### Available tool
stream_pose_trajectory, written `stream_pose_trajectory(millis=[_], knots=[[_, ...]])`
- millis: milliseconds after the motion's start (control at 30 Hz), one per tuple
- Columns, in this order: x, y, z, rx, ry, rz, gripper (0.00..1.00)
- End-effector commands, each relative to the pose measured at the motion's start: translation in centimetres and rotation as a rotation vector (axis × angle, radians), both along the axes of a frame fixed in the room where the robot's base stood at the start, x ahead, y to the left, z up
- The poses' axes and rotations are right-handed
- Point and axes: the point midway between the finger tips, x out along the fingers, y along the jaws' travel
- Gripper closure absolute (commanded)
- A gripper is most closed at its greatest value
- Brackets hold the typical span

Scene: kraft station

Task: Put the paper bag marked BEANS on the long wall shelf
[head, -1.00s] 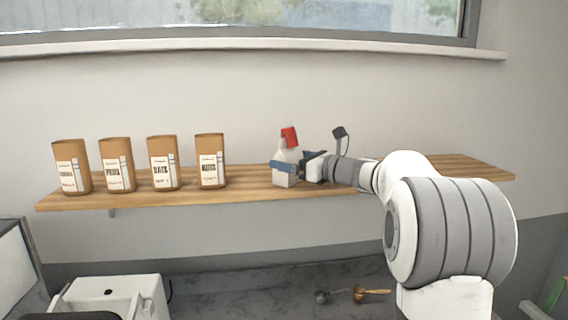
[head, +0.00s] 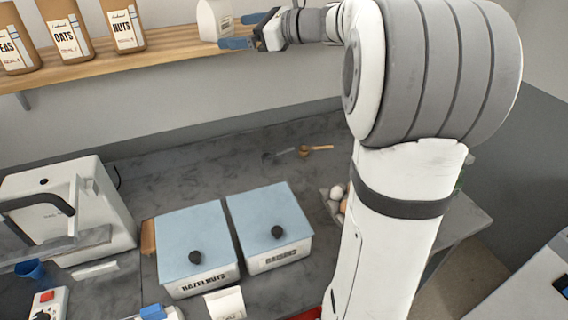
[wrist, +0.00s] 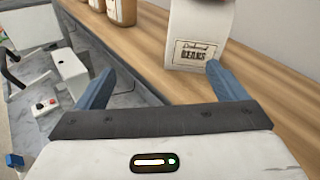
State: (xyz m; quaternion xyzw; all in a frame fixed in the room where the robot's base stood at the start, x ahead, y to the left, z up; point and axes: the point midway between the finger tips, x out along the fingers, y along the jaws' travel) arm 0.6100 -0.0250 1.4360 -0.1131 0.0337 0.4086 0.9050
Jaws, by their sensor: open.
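The white paper bag marked BEANS (wrist: 198,38) stands upright on the wooden long wall shelf (wrist: 258,80) in the wrist view, its label facing me. In the head view its lower part shows at the top edge (head: 213,22), and its top is cut off. My gripper (head: 236,31) is open and empty just right of the bag. In the wrist view the fingers (wrist: 158,70) are spread, with the bag beyond the right fingertip. The fingers look clear of the bag, though the right tip overlaps its lower corner in the picture.
Brown bags, among them OATS (head: 68,36) and NUTS (head: 124,28), stand left on the shelf. Below, the counter holds two blue-lidded boxes (head: 190,245) (head: 268,222), a white machine (head: 60,200), eggs (head: 337,192) and a wooden scoop (head: 318,149). Bare shelf lies right of the bag.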

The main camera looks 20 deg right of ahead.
Motion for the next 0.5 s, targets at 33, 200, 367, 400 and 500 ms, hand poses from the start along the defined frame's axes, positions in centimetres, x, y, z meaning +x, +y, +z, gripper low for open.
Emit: stream_pose_trajectory(millis=[33,200,367,400,500], knots=[[-1.8,1.9,-1.1,-0.108,-0.014,0.042,0.08],[-8.6,6.2,-6.6,-0.539,-0.092,0.237,0.08],[-15.7,7.8,-11.8,-0.937,-0.208,0.484,0.08],[-17.4,7.8,-13.0,-1.035,-0.244,0.555,0.08],[-21.6,7.4,-15.9,-1.267,-0.342,0.747,0.08]])
